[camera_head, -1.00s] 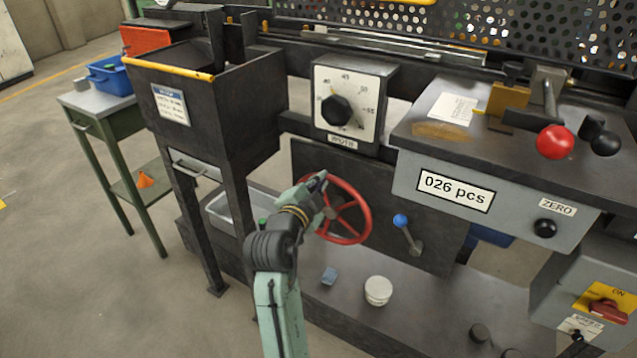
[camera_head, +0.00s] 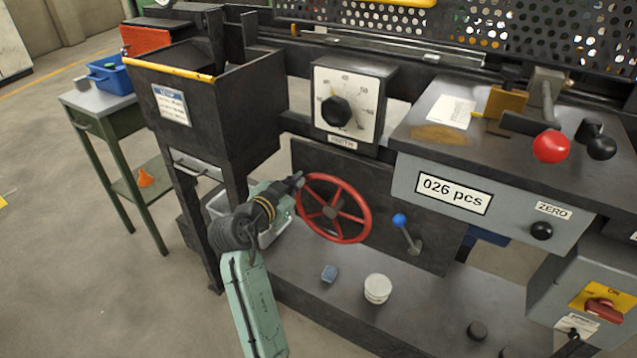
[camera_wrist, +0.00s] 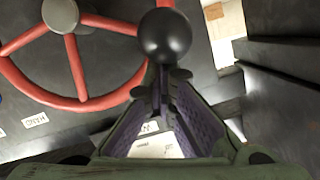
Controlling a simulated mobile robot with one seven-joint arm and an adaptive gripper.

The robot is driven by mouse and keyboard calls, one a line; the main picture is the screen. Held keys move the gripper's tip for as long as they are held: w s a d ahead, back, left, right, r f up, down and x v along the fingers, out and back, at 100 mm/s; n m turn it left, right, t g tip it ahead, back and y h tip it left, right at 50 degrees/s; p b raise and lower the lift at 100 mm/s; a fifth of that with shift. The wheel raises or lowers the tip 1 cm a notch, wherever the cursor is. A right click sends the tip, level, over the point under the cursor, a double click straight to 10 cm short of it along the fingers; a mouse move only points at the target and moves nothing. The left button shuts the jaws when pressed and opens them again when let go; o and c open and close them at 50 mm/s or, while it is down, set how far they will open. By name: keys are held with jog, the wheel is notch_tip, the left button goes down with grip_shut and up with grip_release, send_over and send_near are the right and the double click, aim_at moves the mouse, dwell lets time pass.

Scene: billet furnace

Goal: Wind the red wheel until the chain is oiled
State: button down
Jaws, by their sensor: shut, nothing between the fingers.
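The red wheel (camera_head: 369,216) stands upright on the dark panel below the dial, with a grey hub. In the wrist view, its red rim (camera_wrist: 82,104) fills the upper left, and a black ball knob (camera_wrist: 164,36) sits by the rim just beyond my fingertips. My gripper (camera_head: 298,182) is at the wheel's upper left edge in the head view. In the wrist view, my gripper (camera_wrist: 160,92) is shut and empty, its tips close to the knob; I cannot tell if they touch it. I cannot make out a chain or its oil.
A dial (camera_head: 347,103) is above the wheel. A blue-knobbed lever (camera_head: 408,232) is to its right. The dark hopper (camera_head: 205,110) stands close left of my arm.

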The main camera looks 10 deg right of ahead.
jog(key=shift+w+a+f+n, duration=0.35)
jog(key=shift+a+f+n, duration=0.2)
jog(key=shift+f+n, duration=0.05)
jog(key=shift+r, duration=0.1)
